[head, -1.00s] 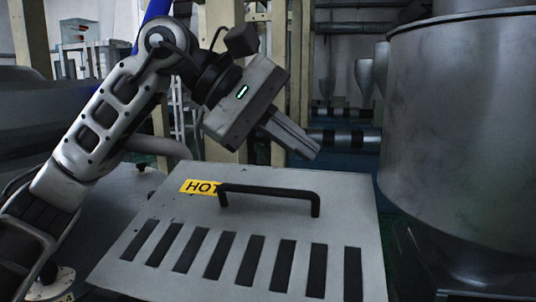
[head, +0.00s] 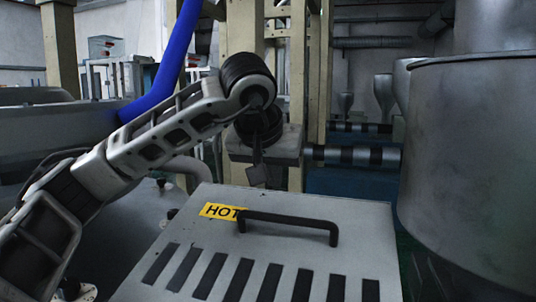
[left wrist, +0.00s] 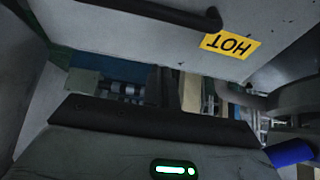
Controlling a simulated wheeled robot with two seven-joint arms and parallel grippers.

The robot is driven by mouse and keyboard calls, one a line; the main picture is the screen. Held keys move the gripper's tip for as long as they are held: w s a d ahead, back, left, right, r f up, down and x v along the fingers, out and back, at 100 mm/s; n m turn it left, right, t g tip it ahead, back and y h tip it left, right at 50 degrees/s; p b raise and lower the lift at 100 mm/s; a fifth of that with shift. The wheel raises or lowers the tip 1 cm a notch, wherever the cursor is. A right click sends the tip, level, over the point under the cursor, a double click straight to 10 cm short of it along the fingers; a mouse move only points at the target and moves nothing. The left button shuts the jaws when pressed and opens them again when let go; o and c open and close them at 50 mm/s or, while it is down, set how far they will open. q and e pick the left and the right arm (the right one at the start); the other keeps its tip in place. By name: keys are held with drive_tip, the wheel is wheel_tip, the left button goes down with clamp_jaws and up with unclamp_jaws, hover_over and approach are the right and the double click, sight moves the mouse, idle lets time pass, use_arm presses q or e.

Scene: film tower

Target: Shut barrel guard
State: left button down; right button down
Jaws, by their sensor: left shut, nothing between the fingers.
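The barrel guard (head: 205,222) is a grey metal plate with a row of black slots, a yellow HOT label and a black bar handle (head: 290,222). It slopes across the lower middle of the head view. Its handle (left wrist: 165,12) and label also show at the top of the left wrist view. My left gripper (head: 258,177) is shut and empty, pointing down just beyond the guard's far edge, left of the handle. The guard's edge may hide its fingertips, and I cannot tell whether they touch it. My right gripper is not in view.
A large grey metal hopper (head: 465,160) stands close on the right. A beige post (head: 296,80) and a banded horizontal pipe (head: 350,155) are behind my gripper. A blue hose (head: 165,75) rises at the left. The space above the guard is clear.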

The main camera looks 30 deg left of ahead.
sight(270, 214)
use_arm(q)
drive_tip(key=shift+s+d+f, duration=0.1)
drive_tip(key=shift+s+f, duration=0.2)
drive_tip(key=shift+f, duration=0.35)
drive_tip(key=shift+s+d+f, duration=0.1)
drive_tip(key=shift+s+f, duration=0.25)
drive_tip(key=shift+f, duration=0.25)
drive_tip(key=shift+s+d+f, duration=0.1)
drive_tip(key=shift+s+f, duration=0.2)
drive_tip(key=shift+f, duration=0.35)
drive_tip(key=shift+f, duration=0.1)
